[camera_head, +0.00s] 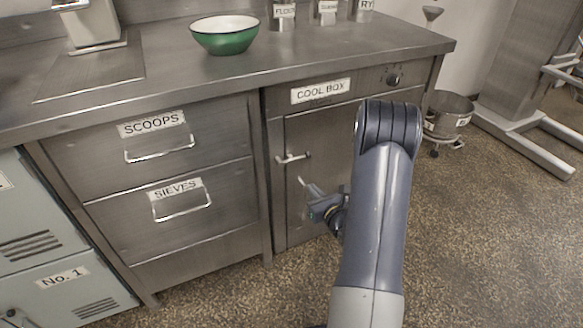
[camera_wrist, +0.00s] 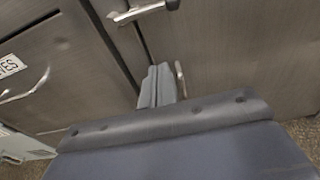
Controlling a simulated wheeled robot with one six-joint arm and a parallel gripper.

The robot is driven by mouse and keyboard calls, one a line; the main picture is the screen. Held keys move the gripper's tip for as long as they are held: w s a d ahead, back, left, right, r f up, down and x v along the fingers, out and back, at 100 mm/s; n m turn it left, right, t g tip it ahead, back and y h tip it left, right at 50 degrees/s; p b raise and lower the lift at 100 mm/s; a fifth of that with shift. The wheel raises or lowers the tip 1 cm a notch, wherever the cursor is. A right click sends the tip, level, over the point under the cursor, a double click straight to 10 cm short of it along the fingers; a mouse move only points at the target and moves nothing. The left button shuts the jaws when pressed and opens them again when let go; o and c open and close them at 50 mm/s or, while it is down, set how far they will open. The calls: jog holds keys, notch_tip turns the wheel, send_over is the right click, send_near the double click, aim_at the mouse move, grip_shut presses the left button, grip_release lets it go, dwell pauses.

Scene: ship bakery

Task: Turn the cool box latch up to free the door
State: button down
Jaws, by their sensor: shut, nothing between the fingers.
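The cool box door (camera_head: 330,138) is a steel panel under the "COOL BOX" label and looks closed. Its latch (camera_head: 293,158) is a small metal bar lying about level at the door's left edge; it also shows at the top of the wrist view (camera_wrist: 140,11). My gripper (camera_head: 314,190) is shut and empty, in front of the door and below the latch, apart from it. Its fingertips show in the wrist view (camera_wrist: 158,82), beside a slim upright metal bar (camera_wrist: 181,80), perhaps the door handle. My arm hides the door's right part.
Drawers labelled "SCOOPS" (camera_head: 90,148) and "SIEVES" (camera_head: 120,212) are left of the door. The steel counter (camera_head: 310,60) overhangs above, with a green bowl (camera_head: 224,38) on it. A pot (camera_head: 450,112) stands at right. The speckled floor (camera_head: 480,240) at right is clear.

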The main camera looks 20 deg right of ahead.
aim_at(293, 158)
dwell(0.3)
jog(key=w, duration=0.3)
jog(key=w+f+b, duration=0.1)
jog(key=w, duration=0.2)
jog(key=w+b, duration=0.1)
jog(key=w, duration=0.2)
jog(key=shift+w+a+f, duration=0.15)
jog(key=shift+w+f, duration=0.05)
jog(key=shift+f, duration=0.05)
notch_tip(293, 158, up, 2)
jog(key=shift+r, duration=0.1)
jog(key=shift+s+r, duration=0.2)
jog(key=shift+r, duration=0.75)
